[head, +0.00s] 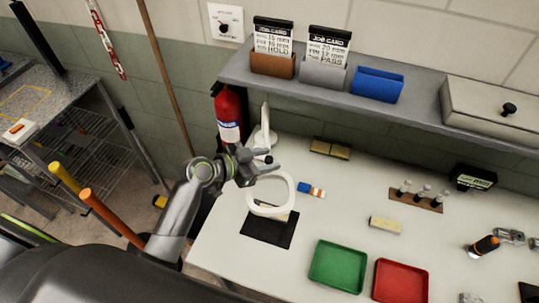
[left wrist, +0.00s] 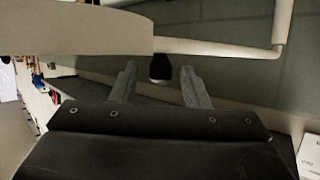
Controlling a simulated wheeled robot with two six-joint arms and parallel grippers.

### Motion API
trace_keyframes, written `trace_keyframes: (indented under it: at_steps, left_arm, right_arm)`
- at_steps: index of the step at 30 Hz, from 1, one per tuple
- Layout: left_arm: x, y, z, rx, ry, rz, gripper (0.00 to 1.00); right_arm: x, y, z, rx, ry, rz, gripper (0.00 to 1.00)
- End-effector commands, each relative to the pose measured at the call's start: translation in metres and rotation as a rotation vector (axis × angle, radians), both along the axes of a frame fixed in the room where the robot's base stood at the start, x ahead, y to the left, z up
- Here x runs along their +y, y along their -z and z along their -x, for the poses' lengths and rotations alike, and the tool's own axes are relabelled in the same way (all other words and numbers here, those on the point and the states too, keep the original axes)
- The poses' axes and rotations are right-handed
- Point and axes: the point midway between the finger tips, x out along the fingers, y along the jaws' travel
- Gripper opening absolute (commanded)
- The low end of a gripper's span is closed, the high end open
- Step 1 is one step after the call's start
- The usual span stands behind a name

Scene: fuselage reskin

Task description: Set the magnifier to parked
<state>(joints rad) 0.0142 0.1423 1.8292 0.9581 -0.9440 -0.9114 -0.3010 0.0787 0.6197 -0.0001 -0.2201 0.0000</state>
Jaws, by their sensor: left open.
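The magnifier's white ring head (head: 290,186) hangs over a black mat (head: 268,232) on the white bench. Its white stand (head: 265,128) rises at the bench's back left. My left gripper (head: 271,161) is open just behind the ring, on the stand's side. In the left wrist view, the pale ring (left wrist: 75,32) fills the upper left and a thin white rod (left wrist: 215,47) runs right from it. A dark knob (left wrist: 160,68) shows between the open fingers (left wrist: 159,72); whether they touch it I cannot tell.
A green tray (head: 338,267) and a red tray (head: 401,282) lie at the bench front. A blue and orange item (head: 312,190) lies right of the ring. The grey shelf (head: 300,82) overhangs the back. A fire extinguisher (head: 228,113) hangs behind my left arm.

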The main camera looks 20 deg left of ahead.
Motion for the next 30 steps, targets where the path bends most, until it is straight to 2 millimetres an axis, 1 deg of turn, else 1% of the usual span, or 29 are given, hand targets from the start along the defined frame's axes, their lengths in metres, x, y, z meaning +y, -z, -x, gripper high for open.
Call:
trace_keyframes:
  at_steps: [6, 14, 15, 24, 25, 30]
  left_arm:
    - [-0.0085, 0.0046, -0.0089, -0.001, 0.0, -0.001, 0.42]
    - [-0.009, 0.0057, -0.0096, -0.001, -0.001, -0.001, 0.42]
    - [-0.0089, 0.0056, -0.0095, -0.001, 0.0, -0.001, 0.41]
    - [-0.0087, 0.0056, -0.0093, -0.001, 0.0, -0.001, 0.01]
    - [-0.0087, 0.0056, -0.0093, -0.001, 0.0, -0.001, 0.0]
    - [-0.0087, 0.0056, -0.0093, -0.001, -0.001, -0.001, 0.0]
  right_arm:
    - [-0.0014, -0.0042, -0.0004, -0.001, -0.001, 0.002, 0.36]
    - [-0.0015, -0.0039, -0.0006, -0.001, -0.001, 0.002, 0.36]
    - [-0.0016, -0.004, -0.0007, -0.001, -0.001, 0.002, 0.36]
    - [-0.0016, -0.004, -0.0009, -0.001, -0.001, 0.002, 0.36]
    - [-0.0015, -0.004, -0.0009, -0.001, -0.001, 0.002, 0.36]
    - [-0.0015, -0.004, -0.001, -0.002, -0.001, 0.002, 0.36]
